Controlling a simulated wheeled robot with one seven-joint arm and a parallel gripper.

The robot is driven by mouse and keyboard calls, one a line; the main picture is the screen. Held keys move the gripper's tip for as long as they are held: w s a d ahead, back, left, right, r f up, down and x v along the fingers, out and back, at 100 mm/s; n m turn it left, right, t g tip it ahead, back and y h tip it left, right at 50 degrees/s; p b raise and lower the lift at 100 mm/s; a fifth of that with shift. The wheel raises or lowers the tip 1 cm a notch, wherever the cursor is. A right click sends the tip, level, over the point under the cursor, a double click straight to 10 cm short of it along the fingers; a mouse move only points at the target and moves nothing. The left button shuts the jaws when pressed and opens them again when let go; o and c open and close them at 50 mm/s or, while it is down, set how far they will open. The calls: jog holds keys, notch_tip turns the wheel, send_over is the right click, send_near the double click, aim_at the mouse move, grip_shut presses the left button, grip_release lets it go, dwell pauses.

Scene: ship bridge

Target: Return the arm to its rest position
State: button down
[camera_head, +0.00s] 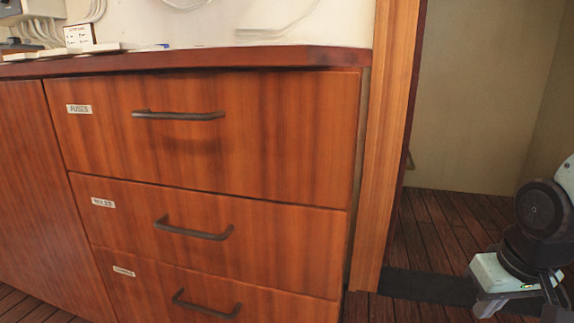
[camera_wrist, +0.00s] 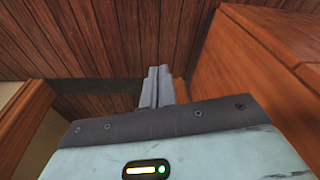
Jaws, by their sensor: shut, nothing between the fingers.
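My arm (camera_head: 543,210) shows at the right edge of the head view, beside the drawer cabinet and in front of the doorway. Its wrist end points down, and part of the arm is cut off by the frame. In the wrist view my gripper (camera_wrist: 163,86) has its two grey fingers together with nothing between them. It is over dark plank floor, apart from the wooden furniture on both sides.
The wooden cabinet has three drawers with dark handles; the top drawer (camera_head: 215,135) is labelled FUSES. The drawers look shut. A counter (camera_head: 200,60) holds small items. A door post (camera_head: 383,150) stands between cabinet and doorway. Floor (camera_head: 440,225) beyond is clear.

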jog(key=s+a+r+n+g+p, duration=0.1)
jog(key=s+a+r+n+p, duration=0.3)
jog(key=s+a+r+p, duration=0.35)
jog(key=s+a+r+n+g+p, duration=0.1)
jog(key=s+a+r+n+p, duration=0.35)
jog(key=a+r, duration=0.5)
notch_tip(320, 180, up, 36)
jog(key=p, duration=3.7)
jog(key=shift+s+a+f+m+y, duration=0.2)
jog(key=shift+s+a+m+y, duration=0.1)
jog(key=shift+a+m, duration=0.15)
